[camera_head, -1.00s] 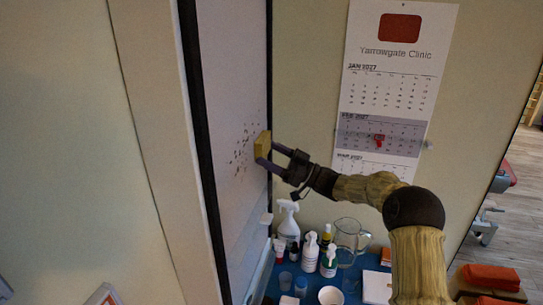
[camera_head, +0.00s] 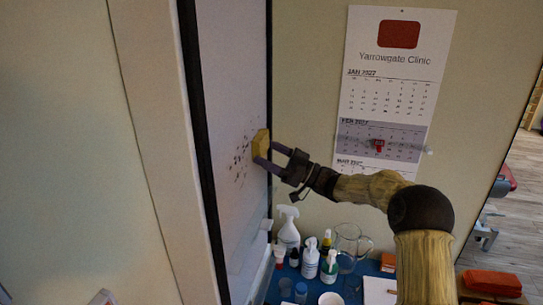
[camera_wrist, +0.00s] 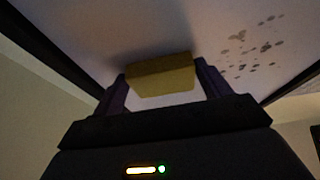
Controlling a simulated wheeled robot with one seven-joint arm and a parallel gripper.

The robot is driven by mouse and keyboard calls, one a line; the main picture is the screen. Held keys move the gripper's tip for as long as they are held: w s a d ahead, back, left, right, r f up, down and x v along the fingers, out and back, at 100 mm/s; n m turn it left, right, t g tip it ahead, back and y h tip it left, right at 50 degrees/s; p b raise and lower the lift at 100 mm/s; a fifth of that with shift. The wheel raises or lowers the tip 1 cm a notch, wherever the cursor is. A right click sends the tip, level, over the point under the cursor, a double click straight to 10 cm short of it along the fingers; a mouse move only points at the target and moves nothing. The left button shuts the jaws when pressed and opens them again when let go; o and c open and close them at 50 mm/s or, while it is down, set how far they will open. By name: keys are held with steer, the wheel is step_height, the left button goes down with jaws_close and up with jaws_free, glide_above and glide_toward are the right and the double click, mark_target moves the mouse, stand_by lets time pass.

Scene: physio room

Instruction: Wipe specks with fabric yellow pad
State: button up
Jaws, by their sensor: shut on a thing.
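The yellow pad (camera_head: 261,143) is held between the two fingers of my gripper (camera_head: 268,156). It is at the white panel (camera_head: 222,100), close to the dark right edge; I cannot tell for certain whether it touches. In the wrist view the pad (camera_wrist: 160,76) sits between both purple fingers, with its far face toward the panel and a shadow beside it. Dark specks (camera_head: 240,160) are clustered on the panel just left of the pad. In the wrist view the specks (camera_wrist: 250,48) show right of the pad. Any specks behind the pad are hidden.
Below my arm a blue table (camera_head: 278,292) holds a white spray bottle (camera_head: 288,232), several small bottles, a glass jug (camera_head: 350,245) and a white cup (camera_head: 330,299). A calendar (camera_head: 390,100) hangs on the wall behind. A pale frame (camera_head: 150,120) stands left of the panel.

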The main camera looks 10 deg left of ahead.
mark_target(243, 166)
steer(key=shift+s+a+f+b, duration=0.1)
steer(key=shift+s+b, duration=0.55)
steer(key=shift+s, duration=0.55)
steer(key=shift+s+a+b, duration=0.2)
steer(key=shift+s+b, duration=1.1)
steer(key=shift+s, duration=0.6)
steer(key=shift+s+b, duration=0.45)
steer(key=shift+s, duration=0.05)
steer(key=shift+s+a+b, duration=0.1)
steer(key=shift+s+b, duration=0.65)
steer(key=shift+s, duration=0.65)
